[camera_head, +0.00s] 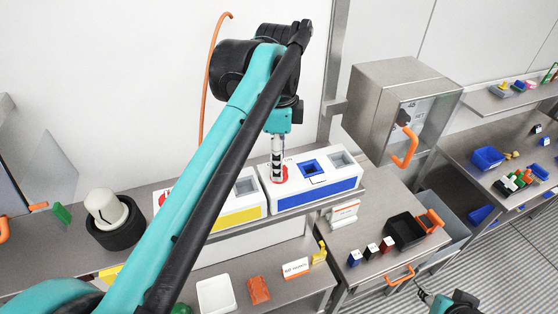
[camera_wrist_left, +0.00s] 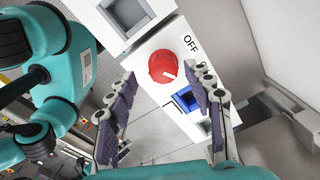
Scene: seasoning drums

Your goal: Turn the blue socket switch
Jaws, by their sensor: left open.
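The blue-fronted white socket box (camera_head: 318,193) stands on the steel shelf, with a blue socket on top that also shows in the left wrist view (camera_wrist_left: 186,98). Its red round switch (camera_head: 281,179) is partly hidden by my left gripper (camera_head: 279,172). In the left wrist view the red switch (camera_wrist_left: 162,65) lies between the fingertips of my left gripper (camera_wrist_left: 162,74), with a white mark and an "OFF" label beside it. The fingers are open and spread to either side; contact cannot be told. My right gripper (camera_head: 422,293) shows small at the bottom right, its jaws unclear.
A yellow-fronted socket box (camera_head: 240,213) stands just left of the blue one, partly behind my left arm. A steel cabinet (camera_head: 385,105) with an orange handle is to the right. Below are a black bin (camera_head: 404,231) and small boxes (camera_head: 371,250).

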